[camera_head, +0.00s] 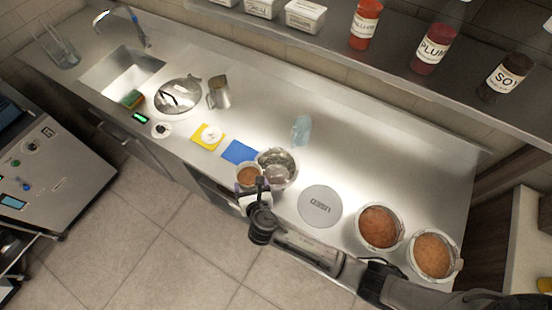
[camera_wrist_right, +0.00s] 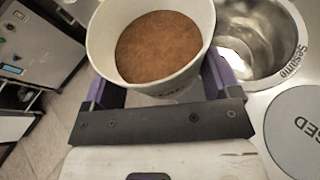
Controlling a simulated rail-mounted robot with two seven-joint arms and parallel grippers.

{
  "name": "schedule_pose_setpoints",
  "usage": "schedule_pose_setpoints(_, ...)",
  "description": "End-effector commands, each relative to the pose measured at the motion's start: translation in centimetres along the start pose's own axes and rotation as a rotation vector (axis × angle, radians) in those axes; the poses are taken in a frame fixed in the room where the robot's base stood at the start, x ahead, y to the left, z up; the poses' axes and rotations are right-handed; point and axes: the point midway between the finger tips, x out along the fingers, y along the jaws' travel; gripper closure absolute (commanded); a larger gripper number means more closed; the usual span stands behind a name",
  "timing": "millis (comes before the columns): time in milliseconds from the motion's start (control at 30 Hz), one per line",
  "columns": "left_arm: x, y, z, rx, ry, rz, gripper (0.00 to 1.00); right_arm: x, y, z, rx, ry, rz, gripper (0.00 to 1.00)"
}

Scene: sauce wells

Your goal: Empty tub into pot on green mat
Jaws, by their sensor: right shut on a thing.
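My right gripper (camera_head: 257,190) is shut on a white tub (camera_head: 242,187) filled with brown sauce. The tub is upright in the right wrist view (camera_wrist_right: 150,80), between the two purple-sided fingers (camera_wrist_right: 160,88), with its sauce level inside. I see no green mat; one under the pot cannot be told. My left gripper is not in view.
A blue mat (camera_head: 238,152) and a yellow mat (camera_head: 207,137) with a white item lie left of the pot. A grey round lid (camera_head: 320,206) and two sauce-filled containers (camera_head: 379,228) (camera_head: 433,256) stand right. Sauce jars (camera_head: 364,25) line the shelf above.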

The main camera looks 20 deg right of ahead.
Motion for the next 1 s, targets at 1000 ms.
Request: schedule_pose_setpoints(1000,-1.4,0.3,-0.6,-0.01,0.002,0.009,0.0,-0.3,1.9,-3.5,0.039,0.035,0.055,0.5)
